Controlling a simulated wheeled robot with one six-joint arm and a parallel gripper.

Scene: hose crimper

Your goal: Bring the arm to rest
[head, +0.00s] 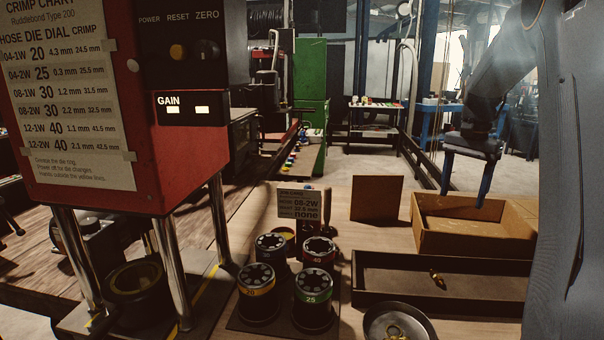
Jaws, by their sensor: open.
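My gripper (463,197) is at the right, pointing down above the open cardboard box (470,245). Its two blue fingers stand apart, with nothing visible between them. My arm comes down from the upper right, and part of it is cut off by the frame and by a large grey surface at the right edge. Whether the fingertips are over the box or behind its rear wall is hard to tell.
The red crimper (130,185) stands at the left on metal posts. Several die sets stand on a dark plate (262,325) beside a small sign (298,204). A black tray (395,286) holds a small brass fitting (437,279). A round metal dish (425,335) sits in front.

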